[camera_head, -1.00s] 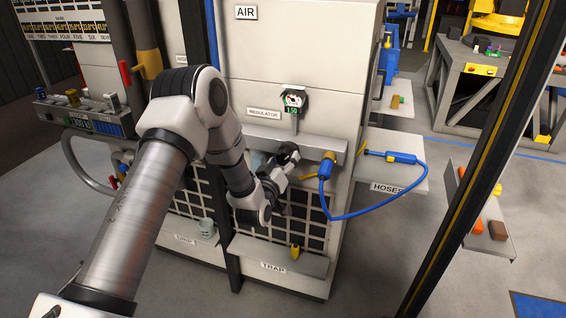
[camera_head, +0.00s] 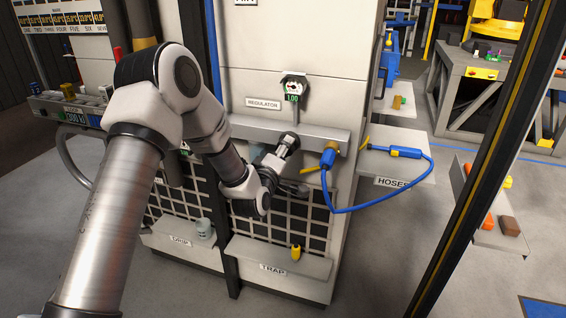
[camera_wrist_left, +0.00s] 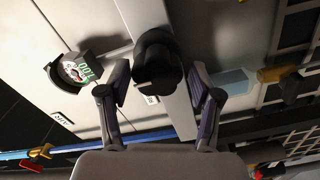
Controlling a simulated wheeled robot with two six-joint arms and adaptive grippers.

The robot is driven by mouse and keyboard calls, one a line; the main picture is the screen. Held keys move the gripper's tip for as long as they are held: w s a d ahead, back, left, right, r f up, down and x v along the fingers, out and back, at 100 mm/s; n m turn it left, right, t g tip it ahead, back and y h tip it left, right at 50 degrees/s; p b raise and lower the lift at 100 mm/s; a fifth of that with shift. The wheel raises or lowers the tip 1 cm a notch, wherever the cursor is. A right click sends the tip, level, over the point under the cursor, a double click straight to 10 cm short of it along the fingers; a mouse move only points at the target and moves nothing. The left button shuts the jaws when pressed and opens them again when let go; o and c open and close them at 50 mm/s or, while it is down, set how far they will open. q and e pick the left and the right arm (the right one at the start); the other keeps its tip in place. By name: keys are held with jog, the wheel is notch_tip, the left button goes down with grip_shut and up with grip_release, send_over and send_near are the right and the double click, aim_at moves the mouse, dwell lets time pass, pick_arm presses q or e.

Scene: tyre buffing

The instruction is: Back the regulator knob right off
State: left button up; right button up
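The black regulator knob (camera_wrist_left: 155,55) is in the wrist view, on the pale ledge of the air cabinet. It also shows in the head view (camera_head: 289,140), below the gauge. My left gripper (camera_wrist_left: 160,80) is open, one finger on each side of the knob, with a visible gap on both sides. In the head view my left gripper (camera_head: 279,158) reaches up at the knob from below left. My right gripper is out of view.
A blue hose fitting (camera_head: 328,158) with a yellow lever hangs just right of the knob, its hose looping to the HOSES shelf (camera_head: 410,165). The TRAP shelf (camera_head: 275,250) and a black grille lie below.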

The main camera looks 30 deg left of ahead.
pick_arm(q)
jog(key=shift+r, duration=0.15)
jog(key=v, duration=0.6)
jog(key=v, duration=0.8)
jog(key=s+d+f+m+g+h+p, duration=0.1)
jog(key=s+d+f+m+g, duration=0.15)
jog(key=f, duration=0.55)
jog(key=s+d+f+m+g+h, duration=0.2)
jog(key=s+d+f+g, duration=0.15)
jog(key=f, duration=0.45)
jog(key=s+d+f+m+g+h+p, duration=0.1)
jog(key=s+d+f+m+g, duration=0.2)
jog(key=f, duration=0.5)
jog(key=s+d+f+m+g, duration=0.1)
jog(key=s+f+m+g, duration=0.3)
jog(key=s, duration=0.5)
jog(key=s+d+f+m+g, duration=0.2)
jog(key=s+f+m+g, duration=0.2)
jog(key=s, duration=0.5)
jog(key=shift+s+f+m+g, duration=0.35)
jog(key=shift+s+f+g, duration=0.05)
